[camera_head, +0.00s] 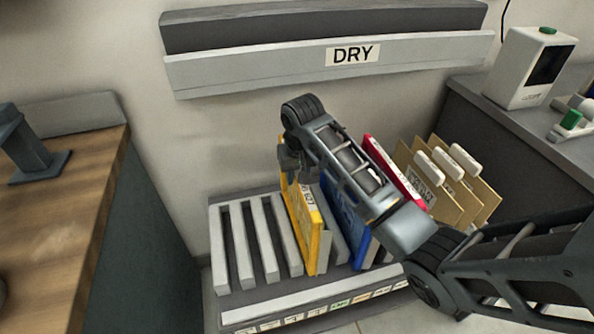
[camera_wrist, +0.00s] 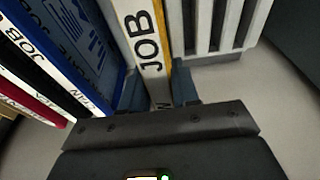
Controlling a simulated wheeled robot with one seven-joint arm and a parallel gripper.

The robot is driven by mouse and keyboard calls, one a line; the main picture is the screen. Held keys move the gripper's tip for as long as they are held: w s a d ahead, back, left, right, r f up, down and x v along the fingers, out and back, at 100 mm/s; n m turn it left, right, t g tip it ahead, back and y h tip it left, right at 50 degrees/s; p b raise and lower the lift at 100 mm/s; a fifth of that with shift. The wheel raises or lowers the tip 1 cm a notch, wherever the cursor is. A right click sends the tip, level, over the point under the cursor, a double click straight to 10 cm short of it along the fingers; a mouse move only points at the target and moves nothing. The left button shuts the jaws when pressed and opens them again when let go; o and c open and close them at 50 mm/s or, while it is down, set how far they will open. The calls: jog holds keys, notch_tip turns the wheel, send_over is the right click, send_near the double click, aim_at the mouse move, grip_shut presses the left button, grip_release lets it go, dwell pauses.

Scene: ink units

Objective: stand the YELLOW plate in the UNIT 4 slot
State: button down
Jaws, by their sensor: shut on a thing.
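The yellow plate (camera_head: 303,222) stands upright at the rack (camera_head: 262,298), just right of the empty slots. Its white edge strip reads JOB in the wrist view (camera_wrist: 146,45). My gripper (camera_head: 292,160) is shut on the plate's upper part, and in the wrist view its fingers (camera_wrist: 160,90) lie on both sides of it. I cannot tell whether the plate's lower edge is seated in a slot. The rack's front strip carries small labels (camera_head: 318,312), too small to read surely, so I cannot tell which slot is UNIT 4.
A blue plate (camera_head: 345,232) stands close to the right of the yellow one, with a red plate (camera_head: 395,170) beyond. Tan folders (camera_head: 470,200) are further right. Several empty slots (camera_head: 250,245) lie left. The DRY rail (camera_head: 330,62) is on the wall above.

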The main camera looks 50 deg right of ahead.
jog(key=shift+f+b, duration=0.9)
jog(key=shift+f, duration=1.9)
jog(key=c, duration=0.8)
grip_release()
jog(key=shift+o, duration=0.2)
jog(key=r, duration=0.2)
jog(key=s+r, duration=0.1)
jog(key=r, duration=0.2)
jog(key=a+r, duration=0.1)
jog(key=r, duration=0.1)
jog(key=shift+s+r+p, duration=0.15)
jog(key=shift+r+p, duration=0.15)
notch_tip(320, 180, up, 5)
jog(key=p, duration=0.5)
jog(key=shift+p, duration=0.4)
